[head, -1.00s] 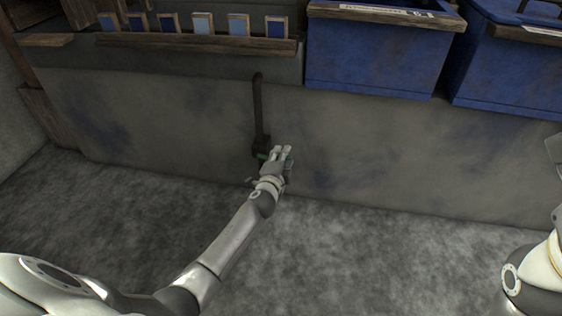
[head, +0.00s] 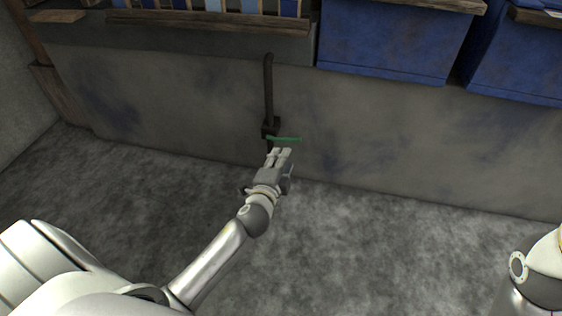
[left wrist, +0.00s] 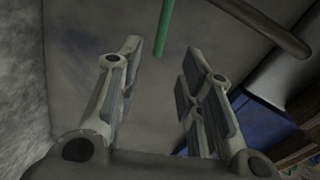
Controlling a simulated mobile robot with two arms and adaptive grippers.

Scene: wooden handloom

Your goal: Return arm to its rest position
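A dark lever arm (head: 268,88) hangs down the front of the grey panel. A thin green rod (head: 284,139) sticks out sideways at its lower end. My left gripper (head: 281,152) is just below the green rod in the head view, apart from it. In the left wrist view its two fingers (left wrist: 155,85) are spread with nothing between them. The green rod (left wrist: 165,28) lies beyond the fingertips there, and the dark lever (left wrist: 262,27) shows at upper right. My left arm (head: 208,265) reaches in from the lower left. My right gripper is out of view.
Blue bins (head: 385,47) stand along the top of the grey panel (head: 400,135). A wooden ledge (head: 210,22) with several blue and white pieces is at upper left. The grey floor (head: 350,250) in front is clear. Part of my right arm shows at the right edge.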

